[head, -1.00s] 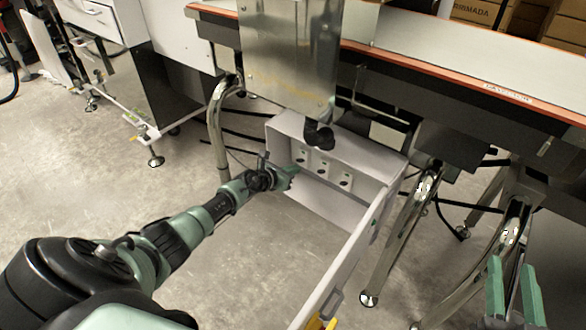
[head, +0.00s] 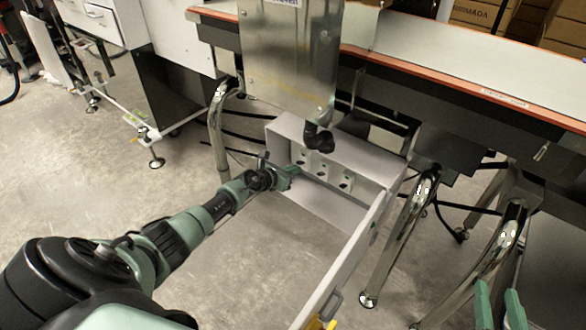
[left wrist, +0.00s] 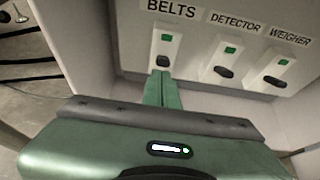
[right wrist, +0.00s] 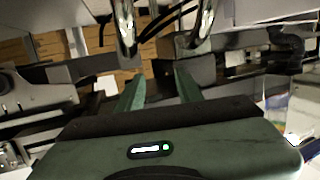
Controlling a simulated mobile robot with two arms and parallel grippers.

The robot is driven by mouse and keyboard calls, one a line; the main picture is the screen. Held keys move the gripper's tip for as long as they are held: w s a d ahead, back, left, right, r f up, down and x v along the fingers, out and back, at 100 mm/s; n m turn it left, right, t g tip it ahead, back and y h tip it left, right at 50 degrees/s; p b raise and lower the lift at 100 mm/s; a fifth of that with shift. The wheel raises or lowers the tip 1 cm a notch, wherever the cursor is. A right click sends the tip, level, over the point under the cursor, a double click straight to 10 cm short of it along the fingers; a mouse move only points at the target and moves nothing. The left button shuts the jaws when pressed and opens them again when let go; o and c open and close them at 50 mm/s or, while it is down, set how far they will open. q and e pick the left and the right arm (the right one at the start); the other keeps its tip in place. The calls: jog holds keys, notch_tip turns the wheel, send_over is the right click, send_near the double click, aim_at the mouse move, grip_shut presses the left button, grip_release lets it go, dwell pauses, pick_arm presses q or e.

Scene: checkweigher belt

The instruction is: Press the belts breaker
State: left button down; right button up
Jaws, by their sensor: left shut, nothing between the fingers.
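The belts breaker (left wrist: 165,48) is a pale switch with a green patch and a dark toggle, under the word BELTS in the left wrist view. It is the leftmost of three in the open grey box (head: 283,124). My left gripper (left wrist: 164,76) is shut and empty, its fingertips just below the belts toggle; I cannot tell whether they touch it. In the head view the left gripper (head: 293,170) reaches into the box from the left. My right gripper (right wrist: 158,82) is open and empty, away from the box; it also shows at the lower right of the head view (head: 498,294).
The detector breaker (left wrist: 226,60) and weigher breaker (left wrist: 278,70) sit close to the right of the belts breaker. The box's open door (head: 352,258) stands toward me. A steel cabinet (head: 290,60) and black knob (head: 319,138) are above. Chrome legs (head: 400,240) stand to the right.

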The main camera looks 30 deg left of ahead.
pick_arm(q)
jog(key=shift+r, duration=0.25)
pick_arm(e)
jog(key=shift+s+d+f+g+h, duration=0.2)
jog(key=shift+f+g, duration=0.15)
jog(key=shift+f, duration=0.25)
jog(key=shift+s+d+f+g+h, duration=0.1)
jog(key=shift+s+f+g, duration=0.1)
jog(key=shift+f+g, duration=0.3)
jog(key=shift+f, duration=0.1)
